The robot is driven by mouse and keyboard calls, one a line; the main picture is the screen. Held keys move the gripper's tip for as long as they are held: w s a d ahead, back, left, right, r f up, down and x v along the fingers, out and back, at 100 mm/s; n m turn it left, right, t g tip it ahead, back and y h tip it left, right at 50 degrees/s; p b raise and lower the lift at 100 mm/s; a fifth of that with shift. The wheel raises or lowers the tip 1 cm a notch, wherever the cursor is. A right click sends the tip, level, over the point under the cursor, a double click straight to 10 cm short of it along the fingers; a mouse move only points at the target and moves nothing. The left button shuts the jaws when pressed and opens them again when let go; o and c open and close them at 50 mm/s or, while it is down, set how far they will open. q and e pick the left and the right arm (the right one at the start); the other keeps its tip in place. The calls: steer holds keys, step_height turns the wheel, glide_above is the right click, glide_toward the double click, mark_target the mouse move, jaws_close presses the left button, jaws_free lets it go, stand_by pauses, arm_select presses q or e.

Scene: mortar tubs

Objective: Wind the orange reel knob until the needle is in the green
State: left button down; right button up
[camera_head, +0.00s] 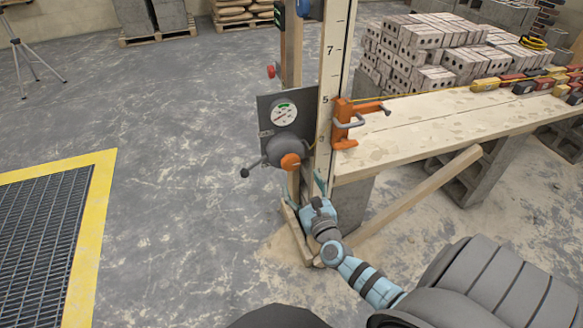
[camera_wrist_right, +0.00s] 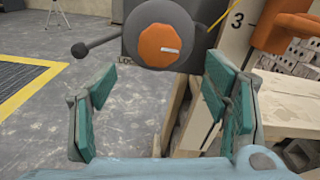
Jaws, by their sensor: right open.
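The orange reel knob (camera_head: 290,161) sits at the centre of a grey reel (camera_head: 275,148) on a dark plate fixed to the upright post. In the right wrist view the knob (camera_wrist_right: 158,46) has a pale mark pointing right. Above the reel is a round white gauge (camera_head: 284,112) with a green band near its top; its needle is too small to read surely. My right gripper (camera_head: 314,192) is open and empty, just below the knob and apart from it. In the wrist view its teal-padded fingers (camera_wrist_right: 162,100) stand wide apart below the knob. My left gripper is not in view.
A crank arm with a black ball (camera_head: 245,173) sticks out left of the reel. An orange clamp (camera_head: 347,122) grips the numbered post beside the plank bench (camera_head: 440,122). A wooden brace (camera_head: 412,202) slants below the bench. Floor left of the post is clear up to the yellow-edged grate (camera_head: 92,222).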

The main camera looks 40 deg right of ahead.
mark_target(292, 166)
steer(key=b+x, duration=0.1)
steer(key=x, duration=0.3)
steer(key=b+x, duration=0.1)
steer(key=x, duration=0.3)
steer(key=shift+w+f, duration=0.2)
steer(key=shift+f, duration=0.05)
steer(key=shift+w+d+r, duration=0.15)
steer(key=shift+w+d, duration=0.05)
steer(key=shift+w, duration=0.25)
steer(key=c, duration=1.2)
